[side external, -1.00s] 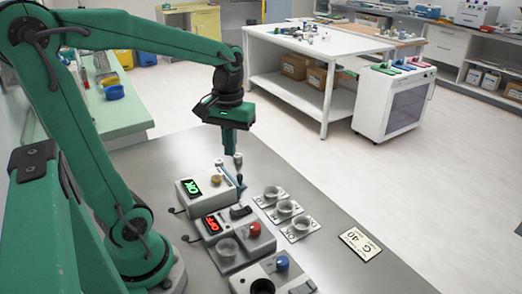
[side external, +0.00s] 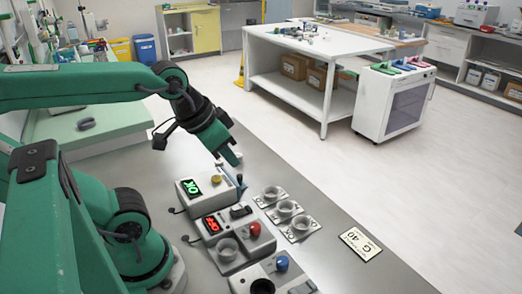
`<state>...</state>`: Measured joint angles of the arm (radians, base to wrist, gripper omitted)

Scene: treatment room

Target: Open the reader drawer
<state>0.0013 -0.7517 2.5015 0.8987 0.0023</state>
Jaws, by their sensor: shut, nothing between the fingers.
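A row of grey instrument boxes stands on the steel bench. The far box (side external: 188,199) has a green lit display (side external: 192,187) and a yellow knob (side external: 216,180). The near box, cut by the picture's bottom edge, has a blue knob (side external: 282,263) and a dark round opening (side external: 262,286). I cannot tell which box holds the reader drawer; no drawer shows pulled out. My gripper (side external: 234,158) is shut and empty, tilted down to the right above the far box.
A thin blue-tipped upright (side external: 240,180) stands beside the far box. The bench's back left is mostly bare.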

